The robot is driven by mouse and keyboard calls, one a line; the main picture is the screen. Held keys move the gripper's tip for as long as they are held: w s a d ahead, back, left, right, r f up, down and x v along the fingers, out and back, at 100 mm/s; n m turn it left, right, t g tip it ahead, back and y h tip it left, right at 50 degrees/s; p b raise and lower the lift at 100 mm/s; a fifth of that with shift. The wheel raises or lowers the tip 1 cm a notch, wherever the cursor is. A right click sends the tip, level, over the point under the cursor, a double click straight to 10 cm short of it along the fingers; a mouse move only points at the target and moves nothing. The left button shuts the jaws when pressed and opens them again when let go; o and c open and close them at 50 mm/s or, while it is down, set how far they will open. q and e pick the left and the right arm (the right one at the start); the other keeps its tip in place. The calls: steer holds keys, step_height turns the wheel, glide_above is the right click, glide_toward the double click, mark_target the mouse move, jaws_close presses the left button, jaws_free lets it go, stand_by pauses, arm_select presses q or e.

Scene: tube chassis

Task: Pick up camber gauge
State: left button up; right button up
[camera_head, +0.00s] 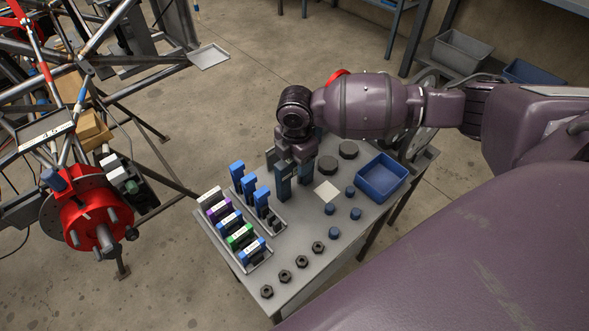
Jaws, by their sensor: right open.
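I cannot tell for certain which thing is the camber gauge. Several small block-shaped devices with white, purple, blue and green tops (238,236) stand in a row in a tray on the grey table. Several blue-topped devices (261,196) stand in a second tray just behind it. A white-and-dark device (116,170) sits by the red hub (92,214) on the left. My right gripper (295,186) points down over the back middle of the table, right of the blue-topped devices. Its fingers are apart with nothing seen between them. My left gripper is out of view.
The grey table (300,232) also holds a blue bin (381,177), a pale square plate (327,191), dark round discs (348,149), small blue cylinders (333,233) and dark nuts (285,275). A tube frame (95,62) stands on the left. The table's middle is fairly clear.

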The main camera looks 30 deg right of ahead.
steer(key=shift+f, duration=0.3)
stand_by(0.5)
steer(key=shift+c, duration=0.3)
jaws_close()
